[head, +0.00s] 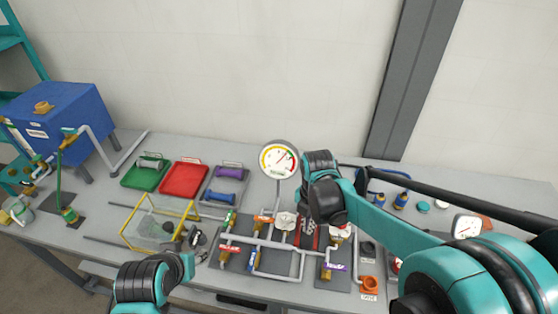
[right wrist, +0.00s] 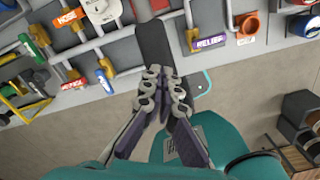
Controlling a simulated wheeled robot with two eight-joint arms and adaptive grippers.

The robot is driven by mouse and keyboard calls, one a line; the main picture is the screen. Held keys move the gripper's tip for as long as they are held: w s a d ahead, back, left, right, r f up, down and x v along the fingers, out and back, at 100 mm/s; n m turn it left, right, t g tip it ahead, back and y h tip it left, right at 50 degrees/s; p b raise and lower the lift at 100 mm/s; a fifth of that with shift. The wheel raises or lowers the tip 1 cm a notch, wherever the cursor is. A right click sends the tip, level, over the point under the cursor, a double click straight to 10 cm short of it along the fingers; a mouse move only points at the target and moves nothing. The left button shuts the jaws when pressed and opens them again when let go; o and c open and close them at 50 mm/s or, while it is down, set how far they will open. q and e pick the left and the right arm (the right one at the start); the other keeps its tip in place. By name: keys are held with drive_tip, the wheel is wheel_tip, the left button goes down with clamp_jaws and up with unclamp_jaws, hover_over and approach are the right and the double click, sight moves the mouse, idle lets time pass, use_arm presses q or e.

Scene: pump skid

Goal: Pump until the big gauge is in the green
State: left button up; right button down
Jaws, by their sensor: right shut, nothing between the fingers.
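The big gauge (head: 279,158) stands upright on a post behind the pipework, with coloured bands on a white dial. Its needle seems to point to the upper right; the exact band is too small to tell. My right gripper (right wrist: 164,85) is shut and empty in the right wrist view, over a long dark bar (right wrist: 153,45) that may be the pump handle. I cannot tell whether they touch. In the head view my right wrist covers part of the pipework. My left gripper (head: 196,239) is near the yellow frame; its fingers are too small to read.
The purple relief label (right wrist: 207,42) and orange hose label (right wrist: 68,16) flank the bar. A smaller gauge (head: 466,226) is at the right. Green (head: 130,181) and red (head: 178,182) trays, a yellow frame (head: 130,236) and a blue tank (head: 75,115) are at the left.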

drive_tip(key=shift+r, duration=0.1)
wheel_tip(320, 180, up, 5)
drive_tip(key=p, duration=0.4)
idle(0.5)
drive_tip(key=s+d+f+m+t+b, duration=0.2)
drive_tip(key=s+f+m+b, duration=0.3)
drive_tip(key=m+b, duration=0.4)
drive_tip(key=s+d+f+m+t+b, duration=0.2)
drive_tip(key=s+f+m+t+b, duration=0.3)
drive_tip(key=m, duration=1.2)
wheel_tip(320, 180, down, 2)
drive_tip(key=b, duration=0.4)
drive_tip(key=shift+s+d+m, duration=0.15)
drive_tip(key=shift+d+m, duration=0.2)
drive_tip(key=shift+m, duration=0.05)
